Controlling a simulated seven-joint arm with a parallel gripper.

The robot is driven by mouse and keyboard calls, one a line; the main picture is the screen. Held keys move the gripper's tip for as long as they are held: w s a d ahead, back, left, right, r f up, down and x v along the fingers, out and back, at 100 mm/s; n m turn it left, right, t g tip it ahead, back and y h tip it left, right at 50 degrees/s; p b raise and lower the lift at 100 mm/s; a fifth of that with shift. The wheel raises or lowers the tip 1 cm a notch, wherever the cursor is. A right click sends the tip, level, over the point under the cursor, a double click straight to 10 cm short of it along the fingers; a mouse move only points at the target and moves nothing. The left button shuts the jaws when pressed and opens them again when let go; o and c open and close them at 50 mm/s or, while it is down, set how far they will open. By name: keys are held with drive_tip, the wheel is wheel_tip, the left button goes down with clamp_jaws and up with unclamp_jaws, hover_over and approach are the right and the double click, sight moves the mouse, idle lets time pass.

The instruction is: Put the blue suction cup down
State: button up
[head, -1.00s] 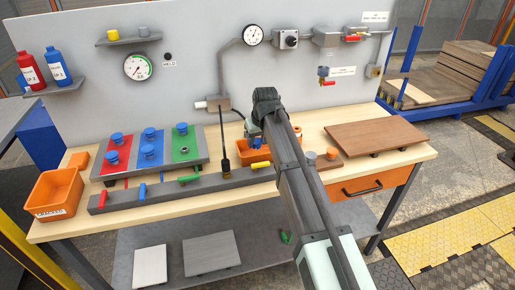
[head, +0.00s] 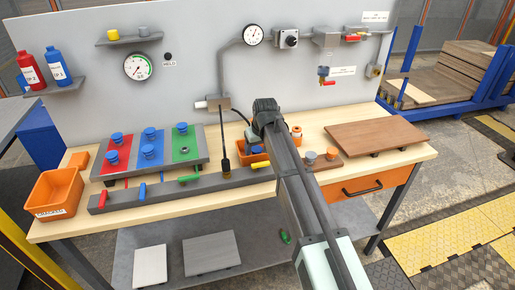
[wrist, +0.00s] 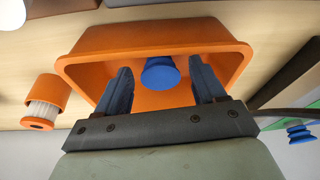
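The blue suction cup (wrist: 160,74) is inside an orange bin (wrist: 90,48), in the middle of the wrist view. My gripper (wrist: 159,64) is open, with one dark finger on each side of the cup and a visible gap on both sides. I cannot tell exactly how the cup rests on the bin floor. In the head view the bin (head: 247,159) is partly hidden behind my arm, and a bit of the blue cup (head: 257,149) shows in it. My fingertips are hidden there.
An orange filter with white pleats (wrist: 45,100) stands beside the bin. A board with red (head: 117,157), blue and green panels bears several other blue cups; one green-panel fitting (head: 184,150) is bare. A wooden board (head: 375,135) lies at right; an empty-looking orange bin (head: 62,190) at far left.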

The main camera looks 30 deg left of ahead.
drive_tip(key=v, duration=1.2)
drive_tip(key=shift+d+r, duration=0.1)
drive_tip(key=shift+r, duration=0.05)
idle(0.5)
